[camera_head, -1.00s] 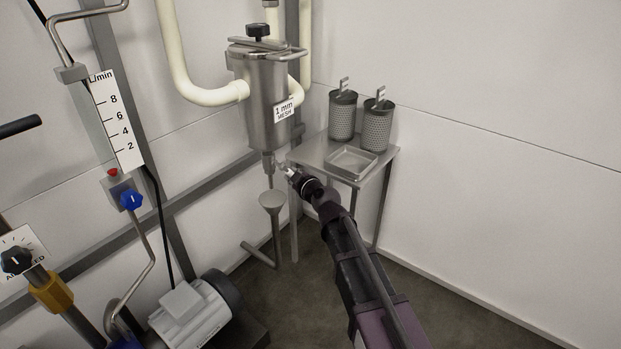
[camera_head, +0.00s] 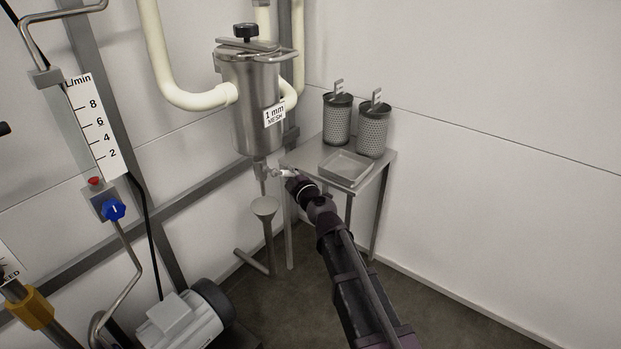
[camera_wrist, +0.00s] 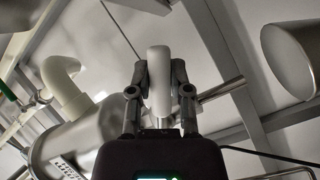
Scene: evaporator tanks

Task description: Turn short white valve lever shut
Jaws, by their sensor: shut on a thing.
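The short white valve lever (camera_wrist: 159,85) stands between the two fingers of my gripper (camera_wrist: 161,72) in the wrist view, and the fingers are closed on its sides. In the head view my gripper (camera_head: 287,174) is just right of the small valve (camera_head: 261,168) under the steel strainer vessel (camera_head: 255,108). Only a small pale bit of the lever shows there, beside the fingertips. The exact angle of the lever to the valve is too small to tell.
A funnel (camera_head: 265,207) on a drain pipe stands below the valve. A steel side table (camera_head: 382,165) with a tray and two mesh baskets (camera_head: 374,130) is close on the right. A motor (camera_head: 182,322) is at lower left. The right wall and floor are clear.

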